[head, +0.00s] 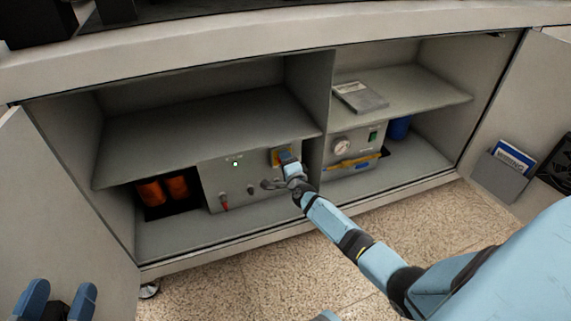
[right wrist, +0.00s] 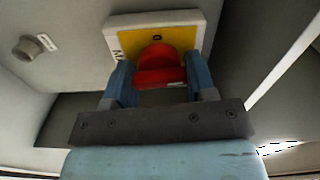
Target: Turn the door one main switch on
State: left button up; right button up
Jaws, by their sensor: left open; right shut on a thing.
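The main switch is a red knob (right wrist: 160,62) on a yellow plate (right wrist: 192,38) with a pale surround. It sits at the upper right of a grey control box (head: 225,178) on the cabinet's lower shelf. My right gripper (head: 289,160) reaches into the cabinet and covers most of the switch in the head view. In the right wrist view its blue fingers (right wrist: 160,80) are either side of the red knob, shut on it. A small green-white lamp (head: 235,164) shows on the box. My left gripper (head: 60,292) is open and empty at the lower left, outside the cabinet.
Cabinet doors stand open at left (head: 50,205) and right (head: 535,95). Orange cylinders (head: 165,191) lie left of the box. A pump unit with a gauge (head: 341,146) stands right of the divider. A grey shelf (head: 200,135) hangs close above the control box.

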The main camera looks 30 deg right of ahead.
jog(key=shift+f+m, duration=0.1)
jog(key=shift+m, duration=0.5)
pick_arm(q)
jog(key=shift+w+r+h, duration=0.1)
jog(key=shift+r+h, duration=0.15)
jog(key=shift+h, duration=0.05)
jog(key=shift+a+f, duration=0.1)
pick_arm(e)
jog(key=o, duration=0.9)
jog(key=shift+o, duration=0.2)
